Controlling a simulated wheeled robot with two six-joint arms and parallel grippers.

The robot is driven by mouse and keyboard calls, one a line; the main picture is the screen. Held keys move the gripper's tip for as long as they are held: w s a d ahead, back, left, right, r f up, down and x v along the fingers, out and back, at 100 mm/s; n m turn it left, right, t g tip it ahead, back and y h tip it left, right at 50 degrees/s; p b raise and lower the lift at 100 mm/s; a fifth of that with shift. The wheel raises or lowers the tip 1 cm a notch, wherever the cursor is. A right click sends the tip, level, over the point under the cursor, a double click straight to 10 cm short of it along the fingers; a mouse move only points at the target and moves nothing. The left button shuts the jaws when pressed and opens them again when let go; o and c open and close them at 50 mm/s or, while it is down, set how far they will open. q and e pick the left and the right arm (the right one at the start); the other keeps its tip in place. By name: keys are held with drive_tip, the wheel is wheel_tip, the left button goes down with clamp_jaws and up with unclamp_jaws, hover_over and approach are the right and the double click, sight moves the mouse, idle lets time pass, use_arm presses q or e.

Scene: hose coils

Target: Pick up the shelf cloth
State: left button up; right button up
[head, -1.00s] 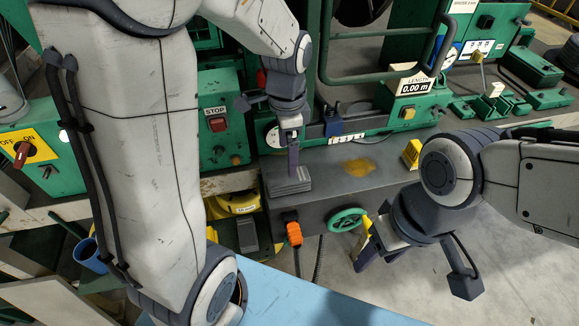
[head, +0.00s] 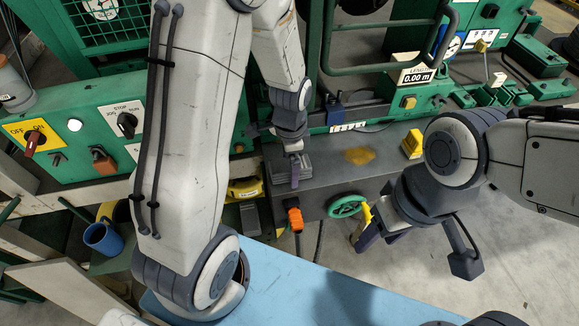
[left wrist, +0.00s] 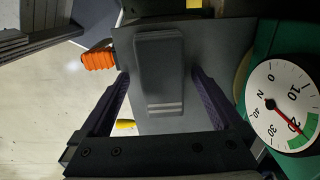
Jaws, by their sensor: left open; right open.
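The shelf cloth (head: 304,162) is a grey folded cloth lying flat on a dark grey shelf (head: 330,180). My left gripper (head: 294,176) is above it, pointing down, with a finger in front of the cloth in the head view. In the left wrist view the cloth (left wrist: 158,62) lies lengthwise between the two spread fingers of the left gripper (left wrist: 161,85), with a gap on each side. Whether the fingers are down at the cloth's level is hard to tell. My right gripper (head: 368,238) is open and empty, to the right of the shelf's front.
An orange connector (head: 294,219) and a green handwheel (head: 346,206) are at the shelf's front. A yellow block (head: 412,144) stands on its right part, beside a yellow stain. A dial gauge (left wrist: 283,106) is close to the left gripper. A blue surface (head: 290,285) lies nearer.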

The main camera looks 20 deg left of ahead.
use_arm(q)
drive_tip(key=c, duration=1.4)
drive_tip(key=shift+r, duration=0.1)
drive_tip(key=shift+w+r, duration=0.1)
drive_tip(key=shift+r, duration=0.35)
drive_tip(key=r+b, duration=0.1)
drive_tip(key=d+r+b, duration=0.1)
drive_tip(key=r, duration=0.1)
drive_tip(key=shift+w+d+r, duration=0.1)
drive_tip(key=shift+d+r, duration=0.05)
drive_tip(key=shift+r, duration=0.15)
drive_tip(key=shift+w+d+r+b, duration=0.25)
drive_tip(key=shift+d+r+b, duration=0.2)
drive_tip(key=shift+d+r, duration=0.95)
drive_tip(key=shift+w+d+r+b, duration=0.2)
drive_tip(key=shift+d+r+b, duration=0.4)
drive_tip(key=shift+d, duration=1.45)
drive_tip(key=shift+w+d+r+b, duration=0.25)
drive_tip(key=shift+d+r, duration=0.95)
drive_tip(key=shift+d, duration=0.5)
